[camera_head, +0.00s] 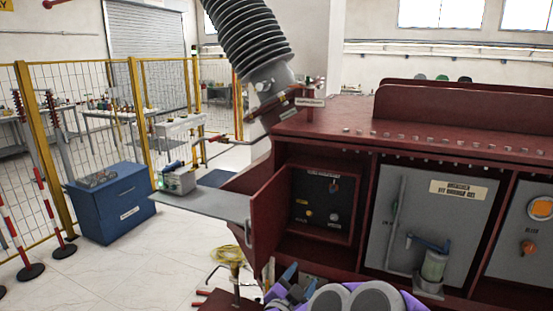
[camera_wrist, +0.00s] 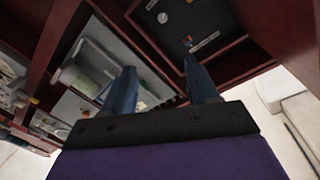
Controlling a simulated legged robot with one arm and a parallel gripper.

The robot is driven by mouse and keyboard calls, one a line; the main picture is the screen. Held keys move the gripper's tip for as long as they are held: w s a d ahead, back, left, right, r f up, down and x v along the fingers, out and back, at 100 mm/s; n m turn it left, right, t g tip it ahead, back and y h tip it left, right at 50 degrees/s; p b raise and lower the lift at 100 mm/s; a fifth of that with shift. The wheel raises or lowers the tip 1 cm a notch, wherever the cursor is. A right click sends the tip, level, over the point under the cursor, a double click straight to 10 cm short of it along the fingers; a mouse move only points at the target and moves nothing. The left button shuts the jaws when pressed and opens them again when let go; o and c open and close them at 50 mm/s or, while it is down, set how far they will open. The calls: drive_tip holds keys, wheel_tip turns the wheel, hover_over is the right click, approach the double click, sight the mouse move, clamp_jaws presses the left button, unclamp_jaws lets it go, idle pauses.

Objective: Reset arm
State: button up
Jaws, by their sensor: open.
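My arm (camera_head: 350,299), purple and grey, shows at the bottom middle of the head view. My gripper (camera_wrist: 162,82) shows in the wrist view with its two blue fingers apart and nothing between them. In the head view only a blue part of it shows at the bottom, beside the grey arm parts. In front of it stands the dark red transformer cabinet (camera_head: 330,130), with an open compartment holding a dark control panel (camera_head: 322,205). The same panel shows beyond the fingers in the wrist view (camera_wrist: 190,20).
A blue chest (camera_head: 112,205), yellow fence (camera_head: 135,95) and red-white posts (camera_head: 50,205) stand further left. Some white floor (camera_head: 150,265) is clear.

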drive_tip(key=a+r+n+y, duration=0.5)
drive_tip(key=a+n+y, duration=0.1)
drive_tip(key=a+y, duration=0.45)
drive_tip(key=s+a+n+g+y, duration=0.2)
drive_tip(key=s+n+g+y, duration=0.25)
drive_tip(key=s, duration=0.45)
drive_tip(key=s+d+f+g+h, duration=0.1)
drive_tip(key=s+d+g, duration=0.3)
drive_tip(key=s, duration=0.6)
drive_tip(key=s+d+f+g+h, duration=0.2)
drive_tip(key=s+d+g+h, duration=0.1)
drive_tip(key=s+d, duration=0.6)
drive_tip(key=s+d+f+n+g+h, duration=0.1)
drive_tip(key=s+d+g, duration=0.5)
drive_tip(key=s, duration=0.7)
drive_tip(key=shift+d+f+h+b, duration=0.45)
drive_tip(key=shift+f+h, duration=0.3)
drive_tip(key=shift+h, duration=0.25)
